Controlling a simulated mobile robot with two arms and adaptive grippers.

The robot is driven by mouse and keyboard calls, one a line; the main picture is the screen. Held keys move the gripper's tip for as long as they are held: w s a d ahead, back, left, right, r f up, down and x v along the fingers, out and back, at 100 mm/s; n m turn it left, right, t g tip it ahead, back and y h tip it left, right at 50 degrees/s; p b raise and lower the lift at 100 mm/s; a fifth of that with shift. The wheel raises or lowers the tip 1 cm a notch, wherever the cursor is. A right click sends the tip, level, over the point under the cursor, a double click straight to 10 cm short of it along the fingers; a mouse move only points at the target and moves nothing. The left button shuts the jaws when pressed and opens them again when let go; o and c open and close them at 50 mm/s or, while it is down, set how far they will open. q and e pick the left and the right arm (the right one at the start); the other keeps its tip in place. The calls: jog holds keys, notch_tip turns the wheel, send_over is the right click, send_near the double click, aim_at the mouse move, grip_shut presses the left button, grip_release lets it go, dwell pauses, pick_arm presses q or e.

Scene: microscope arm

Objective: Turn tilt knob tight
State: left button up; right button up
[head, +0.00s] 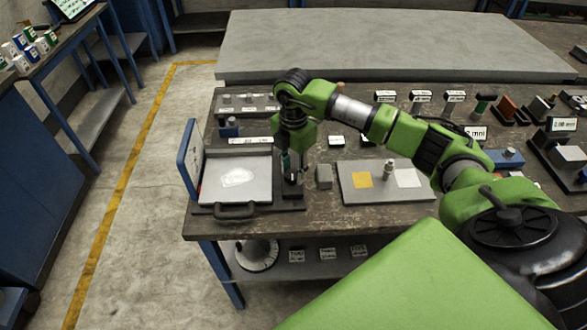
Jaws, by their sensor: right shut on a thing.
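My right gripper (291,172) points down at the left part of the workbench, beside a pale plate. It is shut on a small part of a dark stand (290,202), which I take to be the tilt knob. The gripper's fingers and wrist hide most of that part. A small teal patch shows at the fingers. My left gripper is not in view.
The pale plate (212,185) has a black front handle and a blue upright panel (190,155) on its left. A grey board (350,194) with yellow and white squares lies right of the gripper. Several labelled blocks and tools fill the bench (325,210) behind and right.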

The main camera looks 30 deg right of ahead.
aim_at(294, 173)
jog(key=o, duration=1.1)
notch_tip(294, 173, up, 12)
